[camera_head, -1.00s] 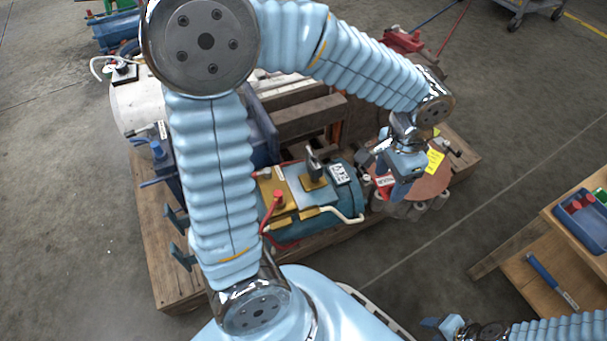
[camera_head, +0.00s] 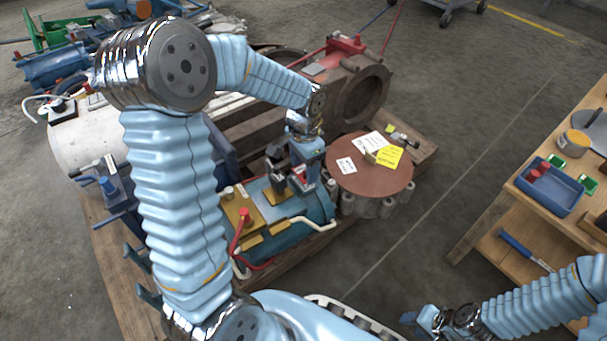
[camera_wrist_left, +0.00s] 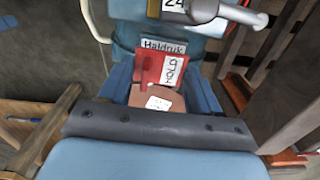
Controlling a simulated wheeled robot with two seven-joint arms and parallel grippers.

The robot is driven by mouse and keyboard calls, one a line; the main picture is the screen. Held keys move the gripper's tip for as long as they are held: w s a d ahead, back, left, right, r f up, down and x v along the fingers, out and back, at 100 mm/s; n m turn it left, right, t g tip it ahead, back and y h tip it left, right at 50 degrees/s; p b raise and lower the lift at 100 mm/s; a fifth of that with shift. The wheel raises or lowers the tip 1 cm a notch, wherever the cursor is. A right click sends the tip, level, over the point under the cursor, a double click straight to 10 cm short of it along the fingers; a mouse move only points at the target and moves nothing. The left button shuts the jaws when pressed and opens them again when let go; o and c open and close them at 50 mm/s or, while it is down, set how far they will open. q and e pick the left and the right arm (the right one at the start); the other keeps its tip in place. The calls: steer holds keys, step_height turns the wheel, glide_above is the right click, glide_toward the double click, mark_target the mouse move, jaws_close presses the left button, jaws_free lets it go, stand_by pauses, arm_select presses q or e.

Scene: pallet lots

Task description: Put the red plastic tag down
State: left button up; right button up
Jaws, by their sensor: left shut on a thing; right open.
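My left gripper (camera_head: 302,182) is shut on the red plastic tag (camera_wrist_left: 150,66), which carries a white label reading HOLD. In the head view the gripper points down at the right end of the teal motor (camera_head: 316,208), and only a bit of red shows at its tip. In the left wrist view the tag stands upright between the fingers, in front of a "Haldruk" plate (camera_wrist_left: 163,46) on a blue-teal body. I cannot tell whether the tag touches it. My right gripper (camera_head: 422,318) is open and empty at the bottom, away from the pallet.
A brown round cover (camera_head: 362,182) with white and yellow papers lies right of the motor. A rusty pipe body (camera_head: 352,90) stands behind. The wooden pallet (camera_head: 112,240) bears these parts. A wooden bench (camera_head: 520,212) with a blue tray (camera_head: 550,190) stands at right, with bare floor between.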

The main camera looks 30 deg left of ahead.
mark_target(304, 173)
arm_select(q)
step_height(304, 173, down, 3)
steer(key=shift+w+a+f+b, duration=0.1)
steer(key=shift+a+f+b, duration=0.1)
steer(key=shift+b, duration=0.15)
steer(key=shift+f, duration=0.1)
steer(key=shift+f, duration=0.15)
steer(key=o, duration=1)
steer(key=shift+d, duration=0.1)
steer(key=shift+r, duration=0.35)
step_height(304, 173, up, 12)
steer(key=p, duration=0.3)
